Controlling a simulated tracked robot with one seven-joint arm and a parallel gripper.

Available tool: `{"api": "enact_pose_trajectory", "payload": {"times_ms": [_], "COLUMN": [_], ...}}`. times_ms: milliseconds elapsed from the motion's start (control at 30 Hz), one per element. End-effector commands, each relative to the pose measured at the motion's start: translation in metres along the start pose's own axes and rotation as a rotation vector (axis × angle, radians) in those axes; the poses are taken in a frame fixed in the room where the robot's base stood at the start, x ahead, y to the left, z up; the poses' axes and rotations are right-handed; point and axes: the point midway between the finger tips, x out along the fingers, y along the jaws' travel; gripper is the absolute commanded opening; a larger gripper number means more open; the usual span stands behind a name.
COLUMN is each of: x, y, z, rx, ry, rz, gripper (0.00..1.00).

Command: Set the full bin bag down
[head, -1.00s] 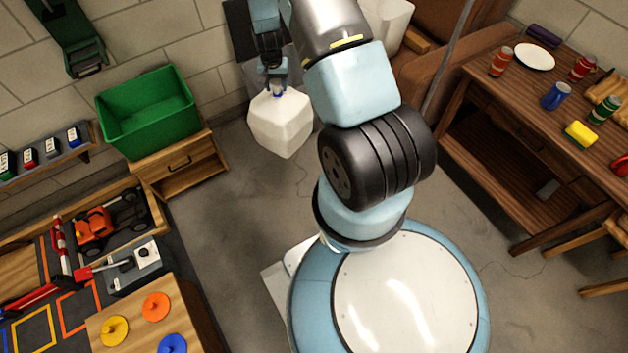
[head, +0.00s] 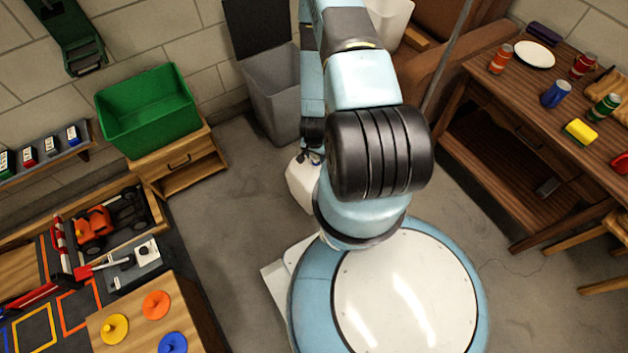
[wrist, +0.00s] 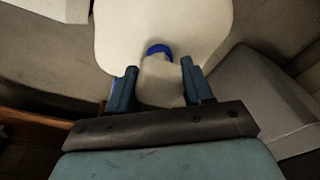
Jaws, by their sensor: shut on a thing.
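The full bin bag (head: 302,184) is a white, bulky block, partly hidden behind my arm in the head view. In the wrist view the white bag (wrist: 165,35) fills the top middle, with a blue band around its neck. My gripper (wrist: 160,82) is shut on the neck of the bag, one finger on each side. In the head view my gripper (head: 308,157) is at the top of the bag, close to my base. The bag is over or near the grey floor; I cannot tell whether it touches.
A grey bin (head: 272,95) with its dark lid raised stands against the wall. A green crate (head: 150,112) sits on a wooden drawer unit at left. A wooden table (head: 530,110) stands at right. Grey floor (head: 240,215) is clear left of the bag.

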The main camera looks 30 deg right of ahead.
Motion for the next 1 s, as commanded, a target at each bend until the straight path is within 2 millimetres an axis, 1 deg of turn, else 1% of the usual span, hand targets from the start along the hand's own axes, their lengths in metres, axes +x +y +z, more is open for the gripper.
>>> {"api": "enact_pose_trajectory", "payload": {"times_ms": [33, 133, 267, 367, 767, 1000], "x": [0.003, 0.005, 0.01, 0.018, 0.056, 0.093], "y": [0.005, 0.01, 0.01, 0.006, -0.017, -0.025], "z": [0.005, 0.009, 0.004, -0.008, -0.07, -0.092], "rx": [0.008, 0.016, 0.021, 0.022, 0.02, 0.018], "ry": [-0.002, 0.0, 0.003, 0.004, 0.004, 0.003], "rz": [0.002, 0.002, 0.002, 0.001, 0.001, 0.002], "gripper": [0.0, 0.0, 0.0, 0.0, 0.0, 0.0]}}
